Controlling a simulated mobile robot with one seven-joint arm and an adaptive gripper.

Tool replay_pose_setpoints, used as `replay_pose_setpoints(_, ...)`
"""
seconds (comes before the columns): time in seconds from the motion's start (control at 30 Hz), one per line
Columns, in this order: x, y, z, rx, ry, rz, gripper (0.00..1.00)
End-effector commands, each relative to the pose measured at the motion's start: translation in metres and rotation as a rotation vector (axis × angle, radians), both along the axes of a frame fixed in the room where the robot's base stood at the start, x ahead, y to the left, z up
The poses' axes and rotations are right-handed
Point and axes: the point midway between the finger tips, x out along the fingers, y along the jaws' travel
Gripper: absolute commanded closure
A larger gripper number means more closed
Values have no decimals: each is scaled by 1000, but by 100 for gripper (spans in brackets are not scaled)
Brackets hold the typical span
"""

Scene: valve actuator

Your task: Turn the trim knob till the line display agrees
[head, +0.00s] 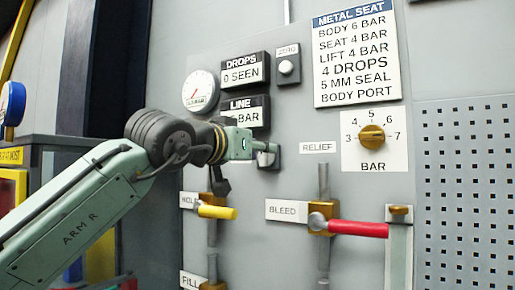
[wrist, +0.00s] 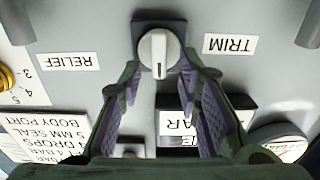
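The trim knob (wrist: 158,55) is a pale round knob with a raised grip bar on a dark square base, beside the TRIM label (wrist: 229,45). In the wrist view its bar runs up and down. My gripper (wrist: 161,72) is open, with one finger on each side of the knob's near edge; I cannot tell whether they touch it. In the head view my gripper (head: 262,150) is at the panel and hides much of the knob. The line display (head: 247,117) reads BAR, its number not legible behind my arm. It also shows upside down in the wrist view (wrist: 178,124).
A METAL SEAT plate (head: 357,50) lists body 6, seat 4 and lift 4 bar. A relief knob (head: 371,137), a drops display (head: 245,70) reading 0 SEEN and a zero button (head: 287,67) are nearby. Yellow (head: 217,212) and red (head: 358,229) valve handles stick out below.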

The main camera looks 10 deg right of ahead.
Motion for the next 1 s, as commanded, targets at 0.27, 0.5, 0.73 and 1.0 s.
replay_pose_setpoints(0.27, 0, 0, 0, 0, 0, 0, 88)
replay_pose_setpoints(0.5, 0, 0, 0, 0, 0, 0, 100)
replay_pose_setpoints(0.73, 0, 0, 0, 0, 0, 0, 100)
replay_pose_setpoints(1.0, 0, -1, 0, -33, 32, -6, 100)
